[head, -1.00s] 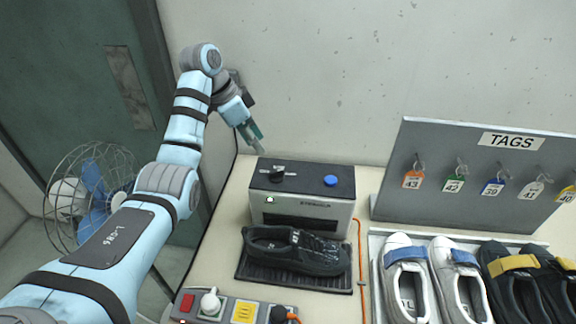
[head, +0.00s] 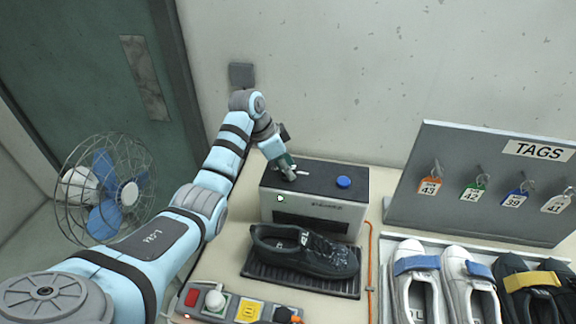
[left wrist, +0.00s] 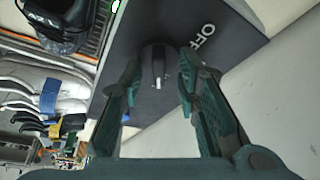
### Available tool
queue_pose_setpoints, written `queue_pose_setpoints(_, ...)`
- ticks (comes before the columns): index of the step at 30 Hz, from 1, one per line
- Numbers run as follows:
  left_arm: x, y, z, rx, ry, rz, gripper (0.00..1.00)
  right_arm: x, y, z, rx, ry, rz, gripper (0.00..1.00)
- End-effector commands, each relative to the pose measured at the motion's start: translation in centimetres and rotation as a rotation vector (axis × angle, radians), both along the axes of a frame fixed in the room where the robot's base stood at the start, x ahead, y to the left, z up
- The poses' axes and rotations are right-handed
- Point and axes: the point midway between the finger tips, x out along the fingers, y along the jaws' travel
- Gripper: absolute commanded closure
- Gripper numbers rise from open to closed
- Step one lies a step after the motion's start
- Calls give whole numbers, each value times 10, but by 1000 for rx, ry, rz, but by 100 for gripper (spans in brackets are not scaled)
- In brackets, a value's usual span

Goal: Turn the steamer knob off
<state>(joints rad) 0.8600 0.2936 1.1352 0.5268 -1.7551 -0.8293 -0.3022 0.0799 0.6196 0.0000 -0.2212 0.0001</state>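The steamer (head: 315,206) is a box with a dark top and pale front on the bench. Its black knob (left wrist: 158,62) with a white pointer lies between my fingertips in the left wrist view. Lettering reading "OFF" stands to the right of the knob there. In the head view the knob is mostly hidden by my gripper. My left gripper (head: 288,172) is over the top left of the steamer, pointing down, with its teal fingers open around or just above the knob. I cannot tell whether they touch it. My right gripper is not in view.
A blue button (head: 343,182) is on the steamer top, right of the knob. A black shoe (head: 305,251) lies on the rack in front. A tag board (head: 480,190) and tray of shoes stand right. A switch panel (head: 225,303) is at the front. A fan (head: 105,190) stands left.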

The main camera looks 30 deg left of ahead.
Motion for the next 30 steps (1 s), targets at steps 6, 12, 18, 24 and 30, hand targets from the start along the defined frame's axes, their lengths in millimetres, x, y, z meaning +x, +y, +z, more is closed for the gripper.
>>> queue_pose_setpoints(6,0,0,0,0,0,0,92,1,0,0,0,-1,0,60)
queue_pose_setpoints(12,0,0,0,-1,1,0,100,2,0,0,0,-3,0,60)
queue_pose_setpoints(18,0,0,0,0,2,3,100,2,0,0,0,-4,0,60)
queue_pose_setpoints(24,0,-1,0,-1,1,43,100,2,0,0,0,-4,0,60)
queue_pose_setpoints(30,-1,-1,0,-1,0,146,100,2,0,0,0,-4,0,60)
